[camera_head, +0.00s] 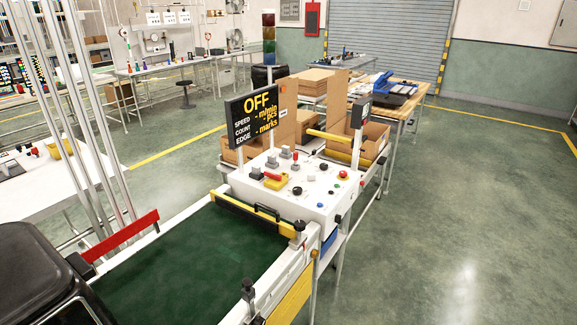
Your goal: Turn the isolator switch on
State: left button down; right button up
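The isolator switch (275,179), a red handle on a yellow base, sits on the left part of the white control box (315,205). The red handle points to the left, roughly crosswise on its base. A black display (254,112) behind the box reads OFF in yellow, with SPEED, COUNT and EDGE lines below it. Neither of my grippers is in view, and nothing touches the switch.
Other knobs, a red button (343,174) and a joystick-like red-topped control (295,156) share the box top. A green conveyor belt (190,262) with a yellow-edged black guard (255,215) lies in front. Cardboard boxes (372,137) stand behind. The floor at right is free.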

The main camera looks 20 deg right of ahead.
aim_at(269, 174)
jog(key=i+l+z, duration=0.15)
jog(key=l, duration=0.25)
jog(key=i+l+z, duration=0.15)
jog(key=l, duration=0.25)
jog(key=i+l, duration=0.3)
jog(key=u, duration=0.05)
